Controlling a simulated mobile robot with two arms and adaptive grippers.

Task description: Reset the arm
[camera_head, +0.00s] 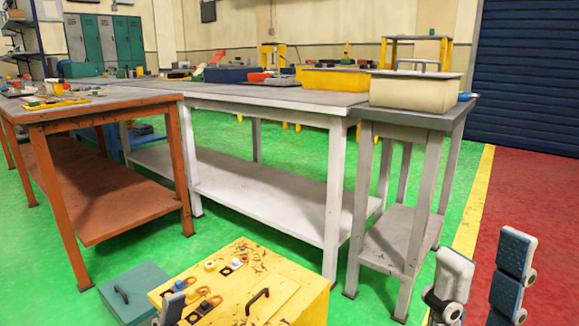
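My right gripper (486,250) is at the bottom right. Its two fingers with dark blue pads stand upright and apart, with nothing between them. Red and yellow floor shows behind it. A small part of my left gripper (171,309) shows at the bottom edge, in front of the yellow box. The rest of it is cut off, so I cannot tell its opening or whether it holds anything.
A yellow box (285,285) with rings and small parts on top stands low in front, beside a teal box (135,290). Behind are an orange table (110,102), a white table (270,105) and a grey stand (440,118) carrying a cream bin (412,92). Green floor lies between.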

